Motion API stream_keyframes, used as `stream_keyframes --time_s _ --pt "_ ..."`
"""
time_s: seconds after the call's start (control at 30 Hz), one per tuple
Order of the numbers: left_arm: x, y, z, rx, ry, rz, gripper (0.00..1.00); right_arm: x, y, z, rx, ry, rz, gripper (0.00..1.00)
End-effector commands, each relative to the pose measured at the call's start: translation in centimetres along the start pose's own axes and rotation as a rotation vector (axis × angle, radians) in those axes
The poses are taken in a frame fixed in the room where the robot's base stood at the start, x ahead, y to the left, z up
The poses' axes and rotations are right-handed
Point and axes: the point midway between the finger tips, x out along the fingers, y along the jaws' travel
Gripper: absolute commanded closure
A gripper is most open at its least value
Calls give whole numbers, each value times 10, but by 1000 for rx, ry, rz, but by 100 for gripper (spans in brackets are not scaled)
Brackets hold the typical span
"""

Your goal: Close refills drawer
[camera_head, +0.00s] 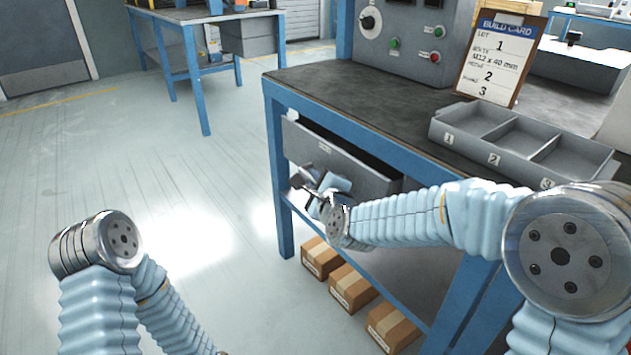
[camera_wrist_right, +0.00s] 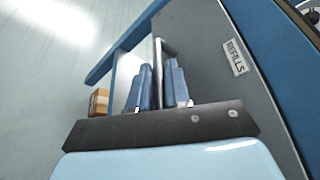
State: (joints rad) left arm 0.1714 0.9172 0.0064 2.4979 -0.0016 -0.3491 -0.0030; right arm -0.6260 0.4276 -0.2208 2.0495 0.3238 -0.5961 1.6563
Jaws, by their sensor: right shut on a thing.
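The refills drawer (camera_head: 345,172) is a grey drawer under the bench top, pulled partly out, with a dark gap showing above its front. Its front, with a REFILLS label, also shows in the right wrist view (camera_wrist_right: 205,50). My right gripper (camera_head: 310,180) is at the drawer front, and in the right wrist view its two blue fingers (camera_wrist_right: 159,75) are on either side of the drawer's bar handle (camera_wrist_right: 158,52), shut on it. Much of the handle is hidden by the fingers. My left arm is at the lower left of the head view, with its gripper out of sight.
The blue-framed bench (camera_head: 330,85) carries a grey three-part tray (camera_head: 600,165), a build card (camera_head: 500,60) and a control panel (camera_head: 400,45). Cardboard boxes (camera_head: 350,288) sit beneath the bench. The floor left of the drawer is clear.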

Motion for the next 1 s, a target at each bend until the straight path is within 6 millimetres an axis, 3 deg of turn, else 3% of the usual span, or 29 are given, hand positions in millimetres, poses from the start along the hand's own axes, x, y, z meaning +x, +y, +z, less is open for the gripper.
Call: stream_keyframes --time_s 0.3,0.67,0.7,0.73,1.0 --pt "30 -9 1 1 -4 4 100 12 -15 -30 4 1 -3 100" --pt "30 -9 1 1 -5 5 100 14 -25 -35 1 3 -2 100" --pt "30 -9 1 1 -5 5 100 14 -25 -35 1 4 -2 81" --pt "30 -9 1 1 -5 5 100 14 -25 -35 1 4 -3 77" --pt "30 -9 1 1 -4 5 100 11 -25 -34 1 3 -2 77"
